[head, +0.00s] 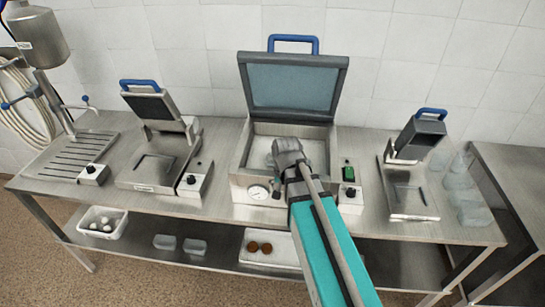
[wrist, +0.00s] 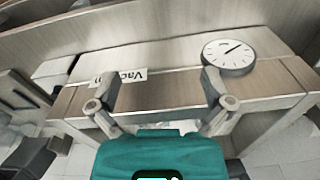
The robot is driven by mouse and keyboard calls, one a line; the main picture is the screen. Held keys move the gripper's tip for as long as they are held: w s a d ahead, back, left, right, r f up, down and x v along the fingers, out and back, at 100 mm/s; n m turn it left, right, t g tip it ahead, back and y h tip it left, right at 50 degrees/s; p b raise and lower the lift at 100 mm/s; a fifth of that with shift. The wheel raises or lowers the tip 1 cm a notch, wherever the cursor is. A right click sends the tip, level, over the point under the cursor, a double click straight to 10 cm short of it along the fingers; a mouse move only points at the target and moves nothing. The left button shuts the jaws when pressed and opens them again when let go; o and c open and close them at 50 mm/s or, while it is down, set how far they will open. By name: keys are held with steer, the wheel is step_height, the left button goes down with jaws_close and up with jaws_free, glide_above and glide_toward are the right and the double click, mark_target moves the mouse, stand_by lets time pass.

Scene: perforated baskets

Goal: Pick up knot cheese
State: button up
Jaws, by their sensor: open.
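My gripper (head: 287,152) is in front of and above the open vacuum machine (head: 240,190) in the head view; its fingertips are hard to make out there. In the wrist view the two grey fingers of my gripper (wrist: 160,85) are spread apart with nothing between them. Small pale lumps (head: 108,224) lie in a white basket (head: 84,227) on the lower shelf at left; they are too small to tell whether they are the knot cheese. The wrist view shows no cheese.
The vacuum machine's lid (head: 293,85) stands raised. Its dial shows in the wrist view (wrist: 229,54). Smaller machines stand left (head: 160,150) and right (head: 410,165) on the steel table. Brown round items (head: 259,247) lie in a white tray (head: 262,261) on the lower shelf.

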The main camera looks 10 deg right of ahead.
mark_target(271, 156)
steer(key=w+r+m+t+p, duration=0.1)
steer(key=w+r+m+p, duration=0.2)
steer(key=w+m, duration=0.4)
steer(key=w+r+m+p, duration=0.4)
steer(key=w+m, duration=0.3)
steer(key=w, duration=0.5)
steer(key=shift+w+a+r+t, duration=0.15)
steer(key=shift+a+r+t, duration=0.25)
steer(key=shift+a+r, duration=0.05)
steer(key=b+x, duration=0.8)
steer(key=shift+d+f, duration=0.1)
steer(key=shift+f, duration=0.05)
steer(key=shift+f+b, duration=0.15)
steer(key=shift+b, duration=0.15)
steer(key=shift+d+b+x, duration=0.15)
steer(key=shift+b+x, duration=1.1)
steer(key=shift+x, duration=0.05)
steer(key=shift+d+b+x, duration=0.1)
steer(key=shift+b+x, duration=1.15)
steer(key=shift+x, duration=0.1)
steer(key=shift+w, duration=0.15)
